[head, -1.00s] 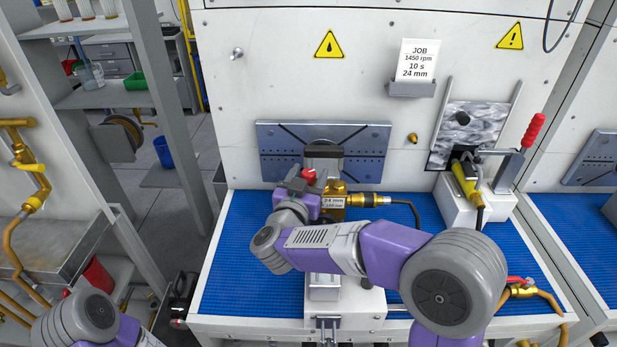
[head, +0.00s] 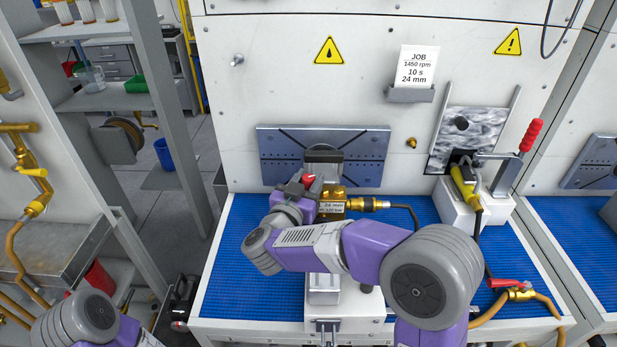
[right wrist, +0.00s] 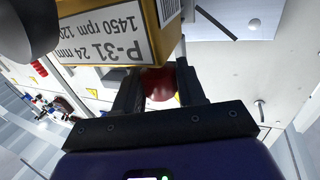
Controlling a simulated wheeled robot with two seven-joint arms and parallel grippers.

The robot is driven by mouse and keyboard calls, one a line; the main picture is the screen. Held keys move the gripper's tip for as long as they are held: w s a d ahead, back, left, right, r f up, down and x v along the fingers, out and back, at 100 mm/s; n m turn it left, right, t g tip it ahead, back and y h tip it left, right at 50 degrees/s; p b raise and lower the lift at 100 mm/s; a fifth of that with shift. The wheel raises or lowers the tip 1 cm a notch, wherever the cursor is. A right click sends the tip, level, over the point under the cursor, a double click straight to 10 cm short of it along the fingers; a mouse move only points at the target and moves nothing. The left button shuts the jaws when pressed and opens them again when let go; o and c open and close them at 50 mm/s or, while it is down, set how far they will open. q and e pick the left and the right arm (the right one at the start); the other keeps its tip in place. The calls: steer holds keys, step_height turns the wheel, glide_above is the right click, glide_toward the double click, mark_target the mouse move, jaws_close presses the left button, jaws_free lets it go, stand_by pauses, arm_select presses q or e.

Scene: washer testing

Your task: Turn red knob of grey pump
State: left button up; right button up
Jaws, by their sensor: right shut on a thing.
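The pump (head: 331,194) sits in front of the slotted grey plate at the middle of the bench. The red knob (head: 308,180) is on the pump's left side. My right gripper (head: 301,185) is shut on the red knob; in the right wrist view the knob (right wrist: 158,84) sits between the two dark fingers. The fingers hide part of it. My left arm shows at the lower left, but its gripper is out of view.
A slotted grey plate (head: 370,150) is on the machine wall behind the pump. A yellow connector (head: 462,187) and a red-handled clamp (head: 530,135) stand at the right. A red-handled valve (head: 510,285) lies at the front right. The blue mat (head: 245,260) is clear at left.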

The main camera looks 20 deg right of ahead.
steer(key=m+g+h+p, duration=0.3)
steer(key=g+p, duration=0.1)
steer(key=g, duration=0.1)
steer(key=m+g+h+p, duration=0.3)
steer(key=m+g+p, duration=0.1)
steer(key=p, duration=0.1)
steer(key=shift+r+m+g+h, duration=0.15)
steer(key=shift+m+g+h, duration=0.15)
steer(key=shift+g, duration=0.1)
steer(key=shift+m+g+h+p, duration=0.3)
steer(key=shift+m+g+p, duration=1.5)
steer(key=shift+g, duration=0.7)
steer(key=shift+f, duration=0.2)
steer(key=o, duration=0.9)
steer(key=shift+o, duration=0.2)
steer(key=a+p, duration=0.1)
steer(key=a, duration=0.6)
steer(key=shift+a, duration=0.3)
